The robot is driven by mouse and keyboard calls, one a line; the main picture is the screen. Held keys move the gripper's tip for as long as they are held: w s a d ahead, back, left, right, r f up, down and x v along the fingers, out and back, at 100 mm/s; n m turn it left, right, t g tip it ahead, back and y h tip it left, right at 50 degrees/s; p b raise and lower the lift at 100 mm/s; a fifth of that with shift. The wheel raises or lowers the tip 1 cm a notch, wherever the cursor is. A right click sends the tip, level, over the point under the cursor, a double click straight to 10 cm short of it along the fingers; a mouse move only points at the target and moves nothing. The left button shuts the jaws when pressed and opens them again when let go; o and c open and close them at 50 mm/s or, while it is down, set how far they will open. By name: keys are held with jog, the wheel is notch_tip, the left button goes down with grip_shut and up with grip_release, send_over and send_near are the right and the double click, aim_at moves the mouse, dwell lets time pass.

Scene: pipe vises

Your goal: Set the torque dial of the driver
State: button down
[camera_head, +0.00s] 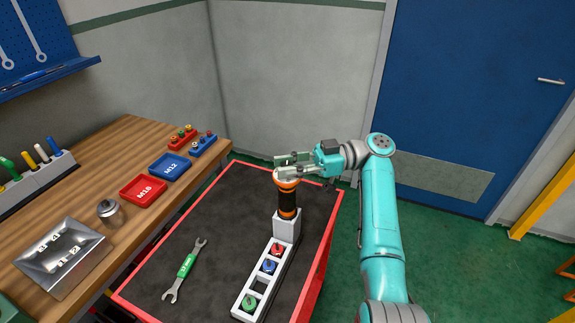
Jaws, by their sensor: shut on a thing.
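The driver (287,203) stands upright in a pale grey holder (287,226) on the dark-topped red cart. Its body is black with orange bands, and its top is pale. My gripper (279,167) reaches in from the right, level with the driver's top, and its fingers are shut on the upper end of the driver, where the dial appears to be. The fingers partly cover that end, and no dial marks are readable.
A white rack (259,288) with red, blue and green pieces runs forward from the holder. A green-handled wrench (185,268) lies on the cart (222,215). The wooden bench (113,156) at left bears a red tray (143,191), a blue tray (170,167) and a metal box (63,256).

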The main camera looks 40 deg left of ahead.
aim_at(287, 165)
jog(key=shift+f, duration=0.15)
dwell(0.3)
jog(key=c, duration=0.9)
grip_release()
jog(key=shift+o, duration=0.2)
notch_tip(287, 165, up, 10)
jog(key=shift+r, duration=0.1)
